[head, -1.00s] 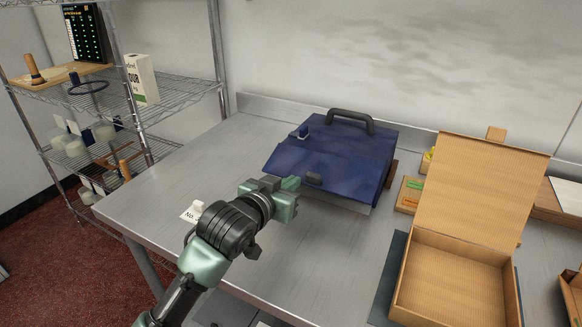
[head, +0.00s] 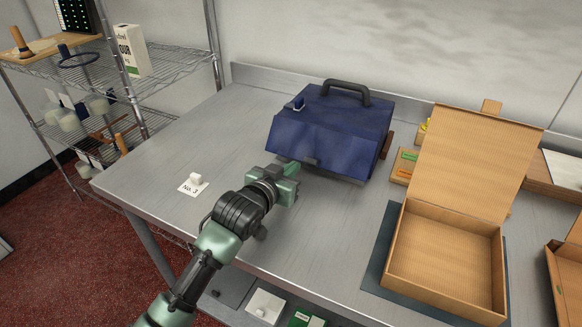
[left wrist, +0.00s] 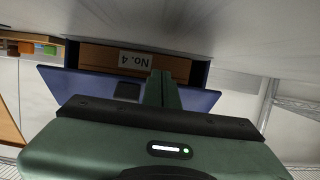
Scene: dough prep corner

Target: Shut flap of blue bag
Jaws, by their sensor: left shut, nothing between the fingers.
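The blue bag (head: 335,115) stands on the metal table near the back wall, its dark handle (head: 345,92) on top. Its flap (head: 305,140) slopes down over the front, with a dark catch (head: 311,162) at the lower edge. In the left wrist view, which is upside down, the flap (left wrist: 197,100) stands away from the bag's front, and a brown surface with a "No. 4" label (left wrist: 135,60) shows behind it. My left gripper (head: 291,170) is shut and empty, close to the flap's front edge; I cannot tell whether it touches. My right gripper is not in view.
An open cardboard box (head: 450,255) with its lid up stands on a dark mat (head: 378,270) at right. A "No. 3" card (head: 193,188) lies on the table at left. A wire shelf (head: 150,75) stands beyond.

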